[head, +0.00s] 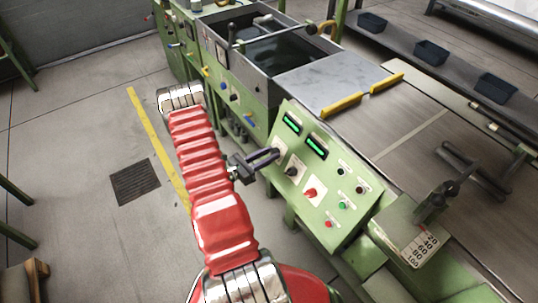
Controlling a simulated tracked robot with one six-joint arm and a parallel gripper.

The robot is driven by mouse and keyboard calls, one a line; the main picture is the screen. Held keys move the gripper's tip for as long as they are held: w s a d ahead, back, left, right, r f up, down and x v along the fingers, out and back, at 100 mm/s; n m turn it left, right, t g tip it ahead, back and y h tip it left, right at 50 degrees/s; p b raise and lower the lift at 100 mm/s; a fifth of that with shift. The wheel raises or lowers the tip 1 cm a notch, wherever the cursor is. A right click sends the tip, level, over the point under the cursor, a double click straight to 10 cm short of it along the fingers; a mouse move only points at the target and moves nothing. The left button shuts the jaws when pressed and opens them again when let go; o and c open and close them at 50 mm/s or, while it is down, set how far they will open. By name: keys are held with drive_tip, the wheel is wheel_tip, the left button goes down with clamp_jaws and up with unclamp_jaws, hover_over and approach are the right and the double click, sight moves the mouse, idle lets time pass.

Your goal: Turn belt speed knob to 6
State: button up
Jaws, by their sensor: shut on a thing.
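A sloped green control panel (325,185) stands right of my arm. Its left side has a row of dials on white plates: an upper plate (281,144) behind my gripper, a black knob (292,171) in the middle and a red knob (310,193) below. My gripper (274,155) reaches the upper plate from the left, its fingers shut on the knob there. That knob is mostly hidden by the fingers, so its pointer and scale cannot be read. The dial labels are too small to read, so I cannot tell which one is named belt speed.
Two green-lit displays (316,147) sit above the dials. Several small buttons (342,205) are on the panel's right side. A lever with a numbered scale plate (420,246) stands further right.

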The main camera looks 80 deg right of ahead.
drive_tip(key=m+y, duration=0.1)
drive_tip(key=m, duration=0.2)
drive_tip(key=m+g+y, duration=0.1)
drive_tip(key=m, duration=0.1)
drive_tip(key=shift+w+m+g, duration=0.15)
drive_tip(key=shift+m+g, duration=0.15)
drive_tip(key=shift+m, duration=0.1)
drive_tip(key=m+y, duration=0.1)
drive_tip(key=m, duration=0.3)
drive_tip(key=shift+d+g+y, duration=0.1)
drive_tip(key=shift+g+y, duration=0.2)
drive_tip(key=shift+y, duration=0.1)
drive_tip(key=m+y, duration=0.2)
drive_tip(key=m, duration=0.3)
drive_tip(key=shift+r+m, duration=0.15)
drive_tip(key=shift+m, duration=0.15)
drive_tip(key=m+y, duration=0.1)
drive_tip(key=m, duration=0.2)
drive_tip(key=shift+d+r+m+t, duration=0.1)
drive_tip(key=shift+m+t, duration=0.3)
drive_tip(key=shift+s+r+m+t+y, duration=0.15)
drive_tip(key=shift+m+t, duration=0.75)
drive_tip(key=shift+m, duration=1.3)
drive_tip(key=shift+s+m+t+y, duration=0.15)
drive_tip(key=shift+m+t, duration=0.75)
drive_tip(key=shift+m, duration=1.3)
drive_tip(key=shift+s+r+m+t+y, duration=0.15)
drive_tip(key=shift+m+t, duration=0.75)
drive_tip(key=shift+m, duration=1.3)
drive_tip(key=shift+w+f, duration=0.1)
